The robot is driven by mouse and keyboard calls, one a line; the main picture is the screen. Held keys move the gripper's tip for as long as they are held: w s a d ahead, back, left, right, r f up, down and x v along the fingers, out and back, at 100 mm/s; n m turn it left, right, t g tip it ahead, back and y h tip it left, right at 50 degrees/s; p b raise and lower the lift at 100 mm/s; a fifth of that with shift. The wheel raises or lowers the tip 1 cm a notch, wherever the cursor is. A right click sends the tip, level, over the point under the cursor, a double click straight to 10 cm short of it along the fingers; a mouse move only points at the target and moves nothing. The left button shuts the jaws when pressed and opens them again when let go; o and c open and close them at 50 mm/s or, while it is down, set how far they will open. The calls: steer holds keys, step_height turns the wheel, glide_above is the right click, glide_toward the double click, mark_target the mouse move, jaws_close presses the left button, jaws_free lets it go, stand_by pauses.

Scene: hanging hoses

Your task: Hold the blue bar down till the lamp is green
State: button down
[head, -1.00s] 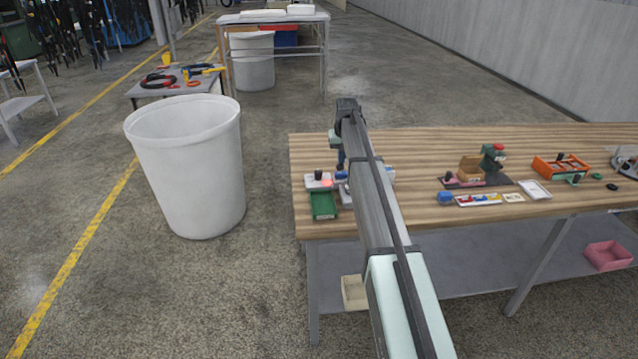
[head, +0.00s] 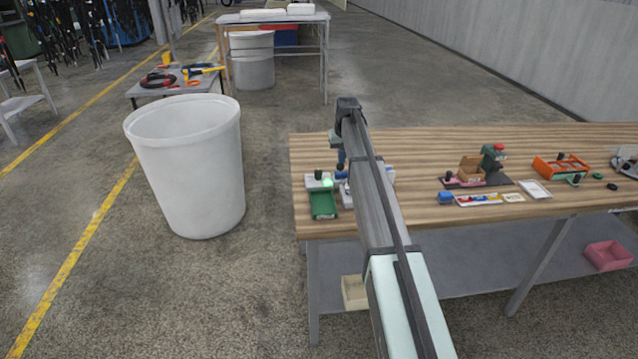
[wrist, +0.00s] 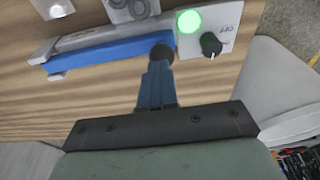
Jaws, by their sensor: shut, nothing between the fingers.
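The lamp (wrist: 188,21) glows green in the wrist view; it also shows green in the head view (head: 327,183). The blue bar (wrist: 100,56) lies along a grey metal strip to the left of the lamp. My gripper (wrist: 161,56) is shut and empty, with its dark rounded tip at the bar's right end, close below the lamp. It appears to touch the bar, but I cannot tell how far the bar is pressed. In the head view my arm hides most of the bar.
A black knob (wrist: 211,44) sits on the white panel beside the lamp. A green tray (head: 322,205) lies in front of it on the wooden table (head: 420,150). Other small devices stand further right, including an orange rack (head: 561,167). A large white bin (head: 190,180) stands left of the table.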

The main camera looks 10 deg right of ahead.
steer(key=d+r, duration=0.5)
steer(key=r, duration=0.5)
steer(key=d+r, duration=0.6)
steer(key=r, duration=0.4)
steer(key=shift+d+r, duration=0.2)
stand_by(2.5)
steer(key=shift+f, duration=0.1)
